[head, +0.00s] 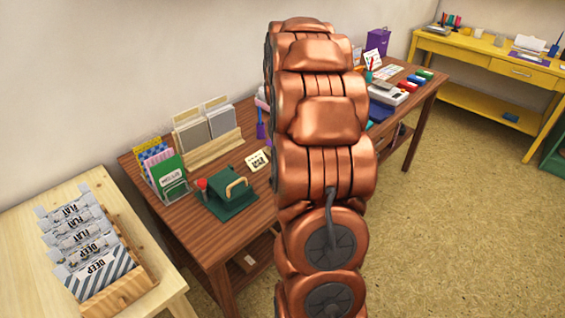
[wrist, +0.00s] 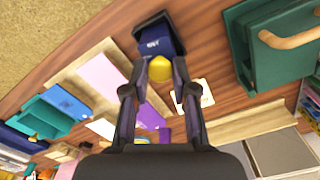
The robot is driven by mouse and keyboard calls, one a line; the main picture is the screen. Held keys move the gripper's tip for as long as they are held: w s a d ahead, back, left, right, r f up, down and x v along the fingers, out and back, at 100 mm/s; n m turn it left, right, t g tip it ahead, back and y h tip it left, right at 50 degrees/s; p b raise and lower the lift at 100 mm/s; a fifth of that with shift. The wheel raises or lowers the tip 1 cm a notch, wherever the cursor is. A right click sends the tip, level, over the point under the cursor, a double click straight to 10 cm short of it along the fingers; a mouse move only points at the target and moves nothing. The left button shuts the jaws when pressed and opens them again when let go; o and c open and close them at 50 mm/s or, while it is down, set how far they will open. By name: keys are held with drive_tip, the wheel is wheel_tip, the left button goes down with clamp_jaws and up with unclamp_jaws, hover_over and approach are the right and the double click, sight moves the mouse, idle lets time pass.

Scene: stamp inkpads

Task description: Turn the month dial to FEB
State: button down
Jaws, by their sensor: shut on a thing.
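In the wrist view, a dark blue stamp device (wrist: 158,36) stands on the brown wooden table, with small pale lettering on its face that is too small to read surely. A yellow dial knob (wrist: 160,70) sticks out from it toward me. My gripper (wrist: 160,66) has its two dark fingertips on either side of this knob and is shut on it. The month that the dial shows cannot be made out. In the head view my arm hides the device and the gripper.
A green box press with a wooden handle (wrist: 292,36) stands close to the right of the device in the wrist view. A small white card (wrist: 203,88) and a purple item (wrist: 164,135) lie near my fingers. The head view shows card racks (head: 207,124) along the wall.

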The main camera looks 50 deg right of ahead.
drive_tip(key=m+b, duration=0.1)
drive_tip(key=m, duration=0.4)
drive_tip(key=shift+m, duration=0.3)
drive_tip(key=m, duration=0.5)
drive_tip(key=shift+m, duration=0.3)
drive_tip(key=c, duration=0.9)
unclamp_jaws()
wheel_tip(320, 180, up, 12)
drive_tip(key=shift+f, duration=0.1)
